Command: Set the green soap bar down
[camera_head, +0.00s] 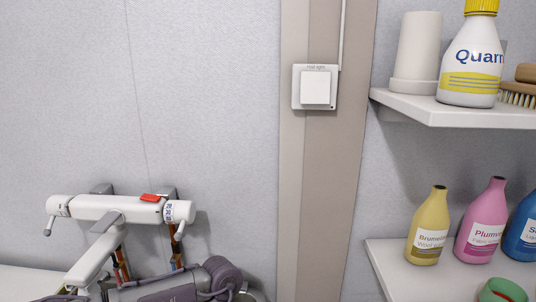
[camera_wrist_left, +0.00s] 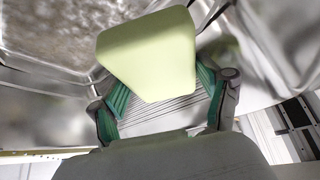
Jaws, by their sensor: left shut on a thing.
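The pale green soap bar (camera_wrist_left: 148,55) is in the left wrist view, in front of the palm. My left gripper (camera_wrist_left: 162,95) is shut on it, with a green-padded finger on each side. The bar hides part of what lies beyond it. Whether the bar touches any surface cannot be told. The bar does not show in the head view, where only part of a dark arm of mine is at the bottom. My right gripper is in neither view.
Shiny metal walls, apparently a basin (camera_wrist_left: 268,45), surround the bar in the left wrist view. A white tap (camera_head: 110,208) is on the wall in the head view. At right, an upper shelf (camera_head: 450,110) and lower shelf (camera_head: 400,275) hold bottles, including a yellow bottle (camera_head: 430,225).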

